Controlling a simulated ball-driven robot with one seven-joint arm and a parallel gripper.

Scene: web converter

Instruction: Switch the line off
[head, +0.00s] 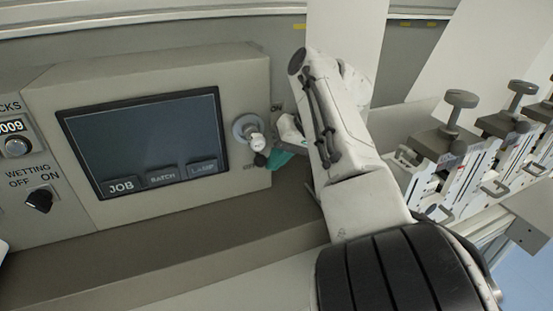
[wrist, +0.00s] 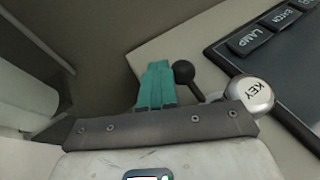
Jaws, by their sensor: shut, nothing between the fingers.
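A switch (head: 247,128) with a round grey base sits on the console's right side, beside the screen. A silver knob marked KEY (wrist: 250,95) stands out from it. A black ball-ended lever (head: 260,159) points down from the switch, close to a small lower label. It also shows in the wrist view (wrist: 184,72). A small label near the upper right is partly hidden by my arm. My gripper (head: 277,161) has teal fingers, shut and empty, just right of the black ball. In the wrist view the fingers (wrist: 155,84) are close beside the ball; I cannot tell whether they touch.
The screen (head: 145,140) shows JOB, BATCH and LAMP keys. A WETTING knob (head: 39,200) and a counter (head: 12,126) are at far left. Several clamp units with grey handles (head: 460,99) stand at right. A grey ledge (head: 180,240) runs below the console.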

